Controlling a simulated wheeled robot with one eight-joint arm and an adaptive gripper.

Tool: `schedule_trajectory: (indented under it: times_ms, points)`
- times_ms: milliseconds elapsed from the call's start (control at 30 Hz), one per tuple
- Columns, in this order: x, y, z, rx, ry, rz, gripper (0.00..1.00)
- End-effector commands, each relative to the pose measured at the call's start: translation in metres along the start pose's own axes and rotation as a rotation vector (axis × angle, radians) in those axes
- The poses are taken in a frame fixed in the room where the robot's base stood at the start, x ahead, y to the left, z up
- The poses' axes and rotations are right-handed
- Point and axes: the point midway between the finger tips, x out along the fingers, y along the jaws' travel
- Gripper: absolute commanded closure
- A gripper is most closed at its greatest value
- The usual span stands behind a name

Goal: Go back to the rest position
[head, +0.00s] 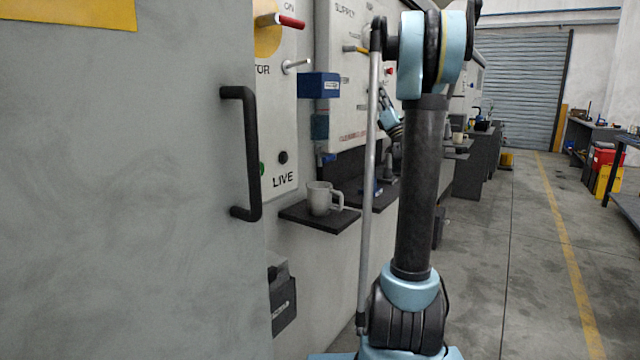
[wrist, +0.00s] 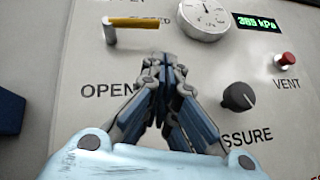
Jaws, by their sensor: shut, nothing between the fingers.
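My gripper (wrist: 163,62) is shut and empty in the wrist view, in front of a pale panel (wrist: 75,65) lettered "OPEN" and "VENT". Around it on the panel are a yellow-handled lever (wrist: 135,23) at the upper left, a round gauge (wrist: 203,18), a black knob (wrist: 238,96) and a red button (wrist: 286,58). In the head view my arm stands upright right of centre and reaches toward the panels; part of the gripper (head: 392,118) shows beside it. I cannot tell whether the fingers touch the panel.
A grey door (head: 120,190) with a black handle (head: 250,155) fills the left of the head view. A small shelf (head: 325,219) holds a mug (head: 319,198). A blue block (head: 319,85) juts from the wall. The floor (head: 520,260) to the right is clear.

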Motion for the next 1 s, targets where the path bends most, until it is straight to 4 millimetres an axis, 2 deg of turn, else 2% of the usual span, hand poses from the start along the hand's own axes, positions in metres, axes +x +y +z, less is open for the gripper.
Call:
schedule_trajectory:
  times_ms: [133, 267, 467, 567, 767, 1000]
  points:
    - [-0.002, -0.008, 0.001, 0.181, -0.01, -0.205, 1.0]
    - [-0.017, -0.017, -0.002, 0.36, -0.04, -0.402, 1.0]
    - [-0.062, -0.025, -0.016, 0.632, -0.124, -0.705, 1.0]
    - [-0.094, -0.023, -0.026, 0.761, -0.181, -0.857, 1.0]
    - [-0.172, -0.008, -0.052, 1.003, -0.33, -1.162, 1.0]
    - [-0.283, 0.035, -0.089, 1.235, -0.565, -1.534, 1.0]
